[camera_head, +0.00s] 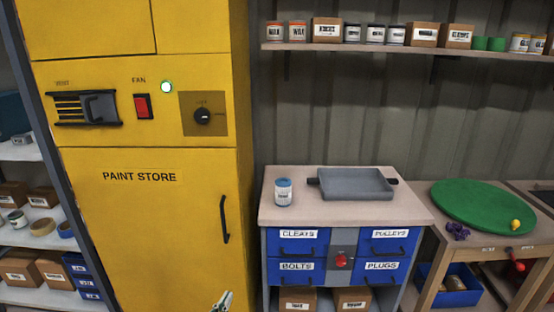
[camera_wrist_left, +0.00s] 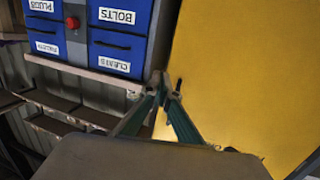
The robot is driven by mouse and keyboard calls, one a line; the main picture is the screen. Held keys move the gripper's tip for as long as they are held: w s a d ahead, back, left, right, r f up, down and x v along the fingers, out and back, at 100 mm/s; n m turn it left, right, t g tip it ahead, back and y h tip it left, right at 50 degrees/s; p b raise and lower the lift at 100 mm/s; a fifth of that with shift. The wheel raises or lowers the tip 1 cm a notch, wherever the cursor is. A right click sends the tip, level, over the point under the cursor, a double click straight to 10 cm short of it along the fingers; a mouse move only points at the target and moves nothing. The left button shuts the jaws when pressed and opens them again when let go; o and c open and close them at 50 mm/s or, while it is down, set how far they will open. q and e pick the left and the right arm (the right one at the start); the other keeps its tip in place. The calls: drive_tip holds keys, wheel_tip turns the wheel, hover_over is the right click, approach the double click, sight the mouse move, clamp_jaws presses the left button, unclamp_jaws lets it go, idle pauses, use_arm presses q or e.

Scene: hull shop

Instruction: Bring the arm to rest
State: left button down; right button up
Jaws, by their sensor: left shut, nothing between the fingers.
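My left gripper (camera_head: 222,301) shows at the bottom edge of the head view, in front of the lower right part of the yellow paint store cabinet (camera_head: 150,235). Its fingers are together with nothing between them. In the left wrist view the fingertips (camera_wrist_left: 165,84) meet near the border between the yellow cabinet (camera_wrist_left: 225,75) and the blue drawers (camera_wrist_left: 118,50). The rest of the left arm is out of the head view. My right gripper is in neither view.
A drawer unit (camera_head: 343,240) right of the cabinet carries a blue-and-white can (camera_head: 283,192) and a grey tray (camera_head: 352,183). The cabinet's door handle (camera_head: 225,220) sticks out above my gripper. A table with a green disc (camera_head: 480,205) stands at right. Shelves (camera_head: 30,212) stand at left.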

use_arm(q)
drive_tip(key=s+a+g+p, duration=0.1)
drive_tip(key=s+g+p, duration=0.1)
drive_tip(key=s, duration=0.8)
drive_tip(key=s+a+f+m+g+y+p, duration=0.1)
drive_tip(key=s+g+p, duration=0.1)
drive_tip(key=s, duration=0.9)
drive_tip(key=s+a+f+g+p, duration=0.1)
drive_tip(key=s+a+p, duration=0.1)
drive_tip(key=s, duration=0.9)
drive_tip(key=shift+s+f+g, duration=0.25)
drive_tip(key=shift+g, duration=0.15)
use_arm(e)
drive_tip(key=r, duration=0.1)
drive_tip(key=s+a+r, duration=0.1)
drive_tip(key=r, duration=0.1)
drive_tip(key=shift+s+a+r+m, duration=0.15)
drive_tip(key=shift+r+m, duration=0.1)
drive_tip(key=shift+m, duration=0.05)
use_arm(q)
drive_tip(key=shift+a, duration=0.1)
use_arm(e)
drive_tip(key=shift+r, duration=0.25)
